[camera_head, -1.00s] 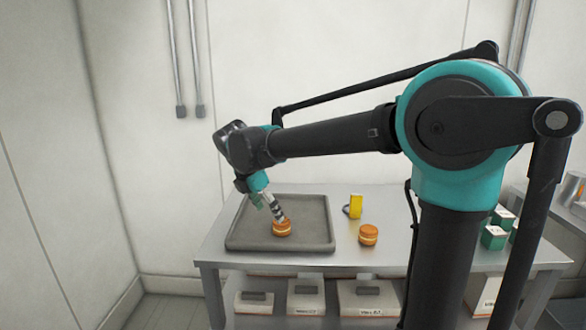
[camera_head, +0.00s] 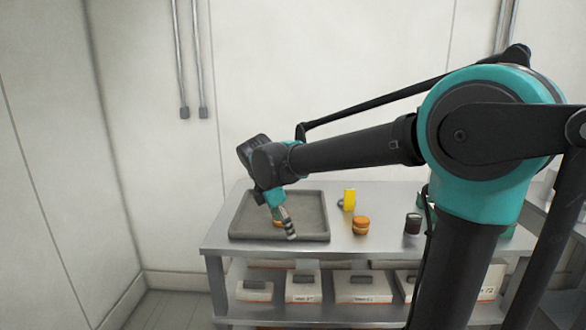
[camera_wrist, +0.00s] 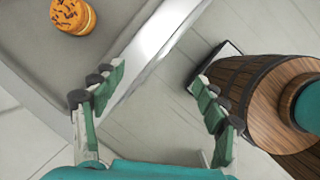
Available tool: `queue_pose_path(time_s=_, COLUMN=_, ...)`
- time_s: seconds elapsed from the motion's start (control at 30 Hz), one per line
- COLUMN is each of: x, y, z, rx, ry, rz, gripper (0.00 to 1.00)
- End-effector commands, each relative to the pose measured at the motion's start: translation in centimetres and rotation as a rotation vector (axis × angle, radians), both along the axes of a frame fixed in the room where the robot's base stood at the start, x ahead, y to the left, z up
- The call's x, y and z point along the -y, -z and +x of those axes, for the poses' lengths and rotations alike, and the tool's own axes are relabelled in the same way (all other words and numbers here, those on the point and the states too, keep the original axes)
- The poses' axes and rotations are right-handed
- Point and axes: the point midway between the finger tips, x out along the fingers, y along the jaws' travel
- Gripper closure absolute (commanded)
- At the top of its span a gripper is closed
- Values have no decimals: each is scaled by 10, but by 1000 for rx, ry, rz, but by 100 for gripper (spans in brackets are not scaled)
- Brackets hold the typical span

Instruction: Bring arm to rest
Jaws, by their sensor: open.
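My gripper (camera_head: 288,229) is open and empty, pointing down near the front edge of the grey tray (camera_head: 315,208). In the wrist view its two fingers (camera_wrist: 158,80) stand wide apart with floor showing between them. An orange filled round (camera_head: 276,224) sits on the tray, partly hidden behind the gripper. It also shows at the upper left of the wrist view (camera_wrist: 72,15), apart from the fingers, with dark marks on its top. A second filled round (camera_head: 361,226) stands on the bare table right of the tray.
The tray lies on a metal table (camera_head: 335,247). A yellow item (camera_head: 349,200) and a dark jar (camera_head: 413,224) stand right of the tray. Labelled boxes (camera_head: 365,287) fill the lower shelf. My arm hides much of the table's right side. Floor is free at the left.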

Motion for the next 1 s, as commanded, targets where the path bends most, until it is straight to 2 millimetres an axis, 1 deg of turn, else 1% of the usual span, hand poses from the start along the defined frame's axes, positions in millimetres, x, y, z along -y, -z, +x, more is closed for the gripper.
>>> queue_pose_path(time_s=0.03, x=11, y=6, z=-1, rx=9, ry=52, rz=21, gripper=27)
queue_pose_path(time_s=0.17, x=39, y=23, z=-8, rx=40, ry=215, rz=90, gripper=27)
queue_pose_path(time_s=0.27, x=64, y=39, z=-16, rx=70, ry=375, rz=155, gripper=27)
queue_pose_path(time_s=0.33, x=86, y=53, z=-24, rx=97, ry=516, rz=212, gripper=27)
queue_pose_path(time_s=0.47, x=134, y=87, z=-52, rx=158, ry=863, rz=349, gripper=27)
queue_pose_path(time_s=0.5, x=148, y=99, z=-62, rx=177, ry=982, rz=396, gripper=27)
queue_pose_path(time_s=0.6, x=178, y=126, z=-90, rx=226, ry=1272, rz=511, gripper=27)
queue_pose_path(time_s=0.7, x=199, y=149, z=-117, rx=264, ry=1526, rz=612, gripper=27)
queue_pose_path(time_s=0.8, x=212, y=165, z=-139, rx=293, ry=1719, rz=691, gripper=27)
queue_pose_path(time_s=0.9, x=218, y=175, z=-152, rx=309, ry=1843, rz=743, gripper=27)
queue_pose_path(time_s=1.0, x=218, y=175, z=-152, rx=309, ry=1843, rz=743, gripper=27)
